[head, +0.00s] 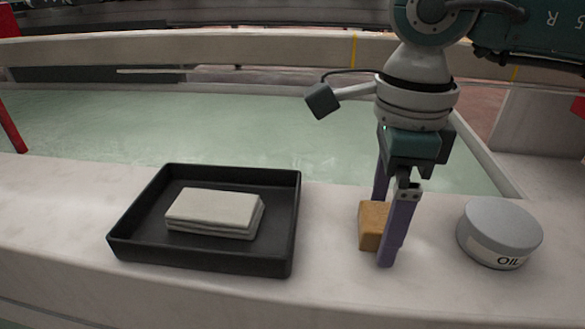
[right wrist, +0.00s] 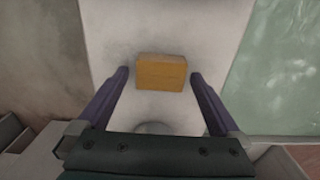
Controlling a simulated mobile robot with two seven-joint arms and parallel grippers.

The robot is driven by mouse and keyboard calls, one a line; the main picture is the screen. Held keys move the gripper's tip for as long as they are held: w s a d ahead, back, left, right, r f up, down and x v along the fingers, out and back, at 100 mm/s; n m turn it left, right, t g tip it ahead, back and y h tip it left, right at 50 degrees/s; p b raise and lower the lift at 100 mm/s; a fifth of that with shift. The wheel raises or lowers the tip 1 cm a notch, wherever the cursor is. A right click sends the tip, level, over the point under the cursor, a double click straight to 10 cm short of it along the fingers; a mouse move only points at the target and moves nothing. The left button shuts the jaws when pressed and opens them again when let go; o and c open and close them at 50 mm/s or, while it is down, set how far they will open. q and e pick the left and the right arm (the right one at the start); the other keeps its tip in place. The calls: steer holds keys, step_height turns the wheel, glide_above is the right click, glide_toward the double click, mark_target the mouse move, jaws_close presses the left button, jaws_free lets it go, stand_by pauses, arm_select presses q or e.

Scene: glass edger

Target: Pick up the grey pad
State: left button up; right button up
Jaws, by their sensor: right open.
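The grey pad (head: 213,209) lies flat in a black tray (head: 118,240) at the left of the ledge in the head view. Its side shows a line, so it may be two stacked layers. My right gripper (head: 383,232) is open, to the right of the tray, pointing down. Its fingers stand on either side of an orange-brown block (head: 371,225), with a gap on both sides in the right wrist view (right wrist: 161,72). The pad does not show in the right wrist view. My left gripper is not in view.
A round grey tin marked OIL (head: 499,229) stands right of my right gripper. A pool of greenish water (head: 250,125) lies behind the pale ledge (head: 330,280). The ledge is clear between the tray and the block.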

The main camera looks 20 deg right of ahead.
steer(key=c, duration=1.4)
steer(key=shift+r, duration=0.15)
step_height(320, 180, up, 20)
steer(key=p, duration=0.6)
step_height(320, 180, up, 19)
steer(key=n+p, duration=1.2)
steer(key=p, duration=0.5)
glide_above(383, 217)
steer(key=a, duration=0.3)
steer(key=s+r+n+p, duration=0.2)
steer(key=r+n+p, duration=0.2)
steer(key=r+p, duration=1.3)
steer(key=s+a+r+n+p, duration=0.1)
steer(key=s+r+n+p, duration=0.2)
steer(key=r+p, duration=1.5)
steer(key=s+a+r+n+p, duration=0.1)
steer(key=r+n+p, duration=0.4)
steer(key=r+p, duration=1.2)
steer(key=shift+s+r+p, duration=0.2)
steer(key=shift+s+p, duration=0.35)
steer(key=shift+s, duration=0.2)
